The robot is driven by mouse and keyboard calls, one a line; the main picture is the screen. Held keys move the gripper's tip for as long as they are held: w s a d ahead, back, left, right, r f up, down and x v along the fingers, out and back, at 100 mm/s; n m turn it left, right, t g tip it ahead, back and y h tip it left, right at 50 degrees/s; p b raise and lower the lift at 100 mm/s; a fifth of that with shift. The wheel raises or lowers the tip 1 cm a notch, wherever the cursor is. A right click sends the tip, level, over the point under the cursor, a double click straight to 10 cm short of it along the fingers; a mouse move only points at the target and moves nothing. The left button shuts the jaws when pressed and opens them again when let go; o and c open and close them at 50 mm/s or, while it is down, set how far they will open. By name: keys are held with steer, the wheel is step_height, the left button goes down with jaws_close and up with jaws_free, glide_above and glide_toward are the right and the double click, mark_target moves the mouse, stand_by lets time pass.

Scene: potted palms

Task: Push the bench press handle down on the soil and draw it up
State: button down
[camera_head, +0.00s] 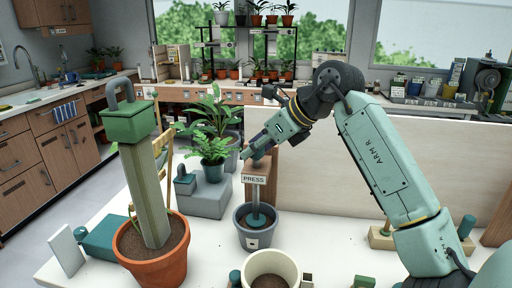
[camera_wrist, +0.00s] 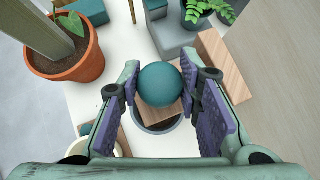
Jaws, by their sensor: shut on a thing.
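The bench press carries a white PRESS label (camera_head: 254,180) on a wooden block (camera_head: 257,166). My gripper (camera_head: 250,155) is above the wooden block, coming in from the right. In the wrist view, the handle's round teal knob (camera_wrist: 160,86) sits between both fingers, and my gripper is shut on it. The grey pot's rim (camera_wrist: 158,129) shows below the knob. The soil in this pot is mostly hidden.
A terracotta pot (camera_head: 152,272) with a tall post stands at the left. A cream pot (camera_head: 270,262) of soil is at the front. A grey block (camera_head: 208,201) with a leafy plant (camera_head: 211,146) is behind. A pale panel (camera_head: 340,175) stands at the right.

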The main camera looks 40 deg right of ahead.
steer(key=shift+f+b, duration=0.7)
steer(key=shift+b, duration=0.2)
steer(key=shift+r, duration=0.1)
steer(key=c, duration=1.2)
jaws_free()
steer(key=v, duration=1.2)
